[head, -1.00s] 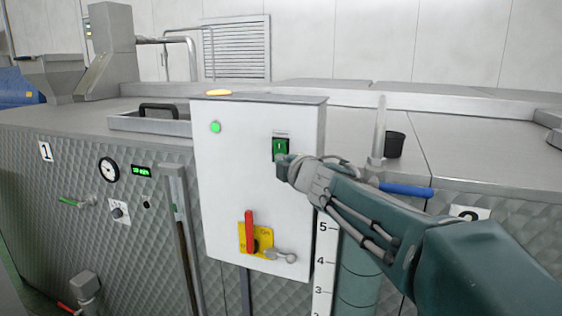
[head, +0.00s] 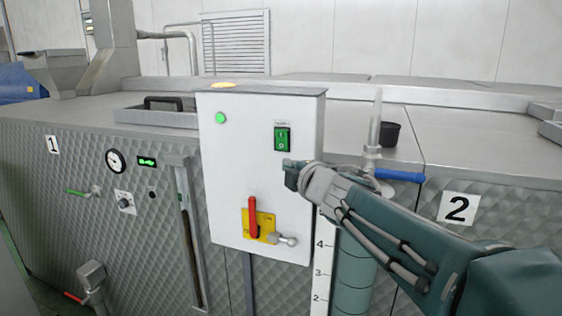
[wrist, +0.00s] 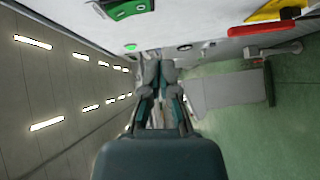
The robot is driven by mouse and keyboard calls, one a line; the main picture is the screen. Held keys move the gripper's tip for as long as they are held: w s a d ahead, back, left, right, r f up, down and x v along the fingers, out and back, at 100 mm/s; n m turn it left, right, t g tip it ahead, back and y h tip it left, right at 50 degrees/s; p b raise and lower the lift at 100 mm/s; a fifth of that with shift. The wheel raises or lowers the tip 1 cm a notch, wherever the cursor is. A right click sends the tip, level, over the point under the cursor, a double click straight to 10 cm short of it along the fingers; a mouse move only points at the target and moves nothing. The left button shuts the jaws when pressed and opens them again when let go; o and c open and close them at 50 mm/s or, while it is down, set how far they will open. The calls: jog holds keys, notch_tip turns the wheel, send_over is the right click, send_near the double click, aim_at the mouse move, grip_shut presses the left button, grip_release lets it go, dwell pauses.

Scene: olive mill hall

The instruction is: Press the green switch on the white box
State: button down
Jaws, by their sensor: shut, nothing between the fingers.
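The white box (head: 224,170) stands in the middle of the head view, in front of the quilted metal machine. The green switch (head: 283,139) is on the upper right of its front face, marked I above and O below. It also shows in the wrist view (wrist: 128,8) at the top edge. A round green lamp (head: 221,118) is lit at the upper left of the face. My gripper (head: 289,168) is shut and empty, a little below the switch in the head view. In the wrist view (wrist: 158,66) its fingers are together, apart from the switch.
A red handle (head: 253,214) on a yellow plate (head: 266,222) and a metal lever (head: 289,241) sit low on the box. A blue-handled valve (head: 399,175) is right of the box, close behind my arm. A black cup (head: 390,133) stands on the machine top.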

jog(key=v, duration=0.3)
jog(key=f+v, duration=0.1)
jog(key=v, duration=0.1)
jog(key=shift+s+a, duration=0.1)
jog(key=shift+a, duration=0.15)
jog(key=shift+d, duration=0.15)
